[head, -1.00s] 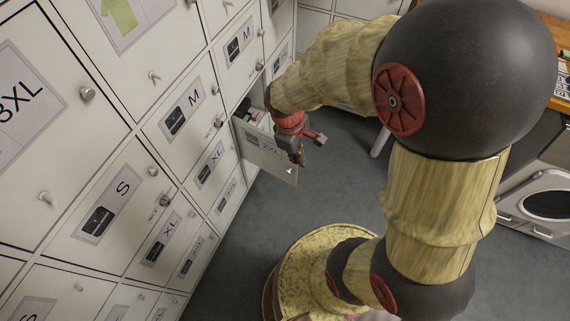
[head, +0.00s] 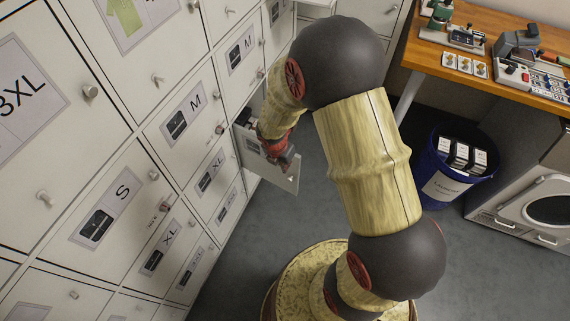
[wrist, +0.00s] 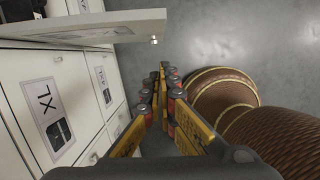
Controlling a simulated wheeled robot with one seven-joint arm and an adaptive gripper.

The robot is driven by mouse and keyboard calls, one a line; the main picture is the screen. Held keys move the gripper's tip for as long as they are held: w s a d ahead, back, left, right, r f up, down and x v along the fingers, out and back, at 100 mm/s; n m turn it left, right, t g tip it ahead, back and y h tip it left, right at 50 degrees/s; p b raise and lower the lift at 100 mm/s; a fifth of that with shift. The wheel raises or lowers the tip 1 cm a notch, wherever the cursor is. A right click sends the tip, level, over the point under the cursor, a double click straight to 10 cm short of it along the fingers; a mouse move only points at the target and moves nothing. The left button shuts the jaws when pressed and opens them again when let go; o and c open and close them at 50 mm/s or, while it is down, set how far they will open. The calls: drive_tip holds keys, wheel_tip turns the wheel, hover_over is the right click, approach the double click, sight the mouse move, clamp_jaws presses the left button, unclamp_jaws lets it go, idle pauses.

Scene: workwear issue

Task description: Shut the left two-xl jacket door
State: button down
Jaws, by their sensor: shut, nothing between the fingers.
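The 2XL jacket door (head: 284,182) stands open, swung out from the locker wall into the aisle. Dark contents show behind it in the compartment. In the wrist view the open door (wrist: 105,28) crosses the top left, with a small knob near its free end. My gripper (head: 287,163) is in front of the door's labelled face and covers part of it in the head view. In the wrist view my gripper (wrist: 163,72) is shut and empty, with its fingertips below and right of the knob. I cannot tell if it touches the door.
Closed locker doors line the left, including an XL door (head: 210,170) and an M door (head: 186,113). A wooden bench (head: 455,65) with tools, a blue bin (head: 438,180) and a white machine (head: 530,210) stand right. Grey floor (head: 310,215) is clear between.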

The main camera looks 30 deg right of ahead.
sight(293, 163)
drive_tip(key=w+d+f+b, duration=0.2)
drive_tip(key=d+f+b, duration=0.1)
drive_tip(key=d+f, duration=0.2)
drive_tip(key=shift+w+f+b, duration=0.35)
drive_tip(key=shift+w+f, duration=0.05)
drive_tip(key=shift+f, duration=0.25)
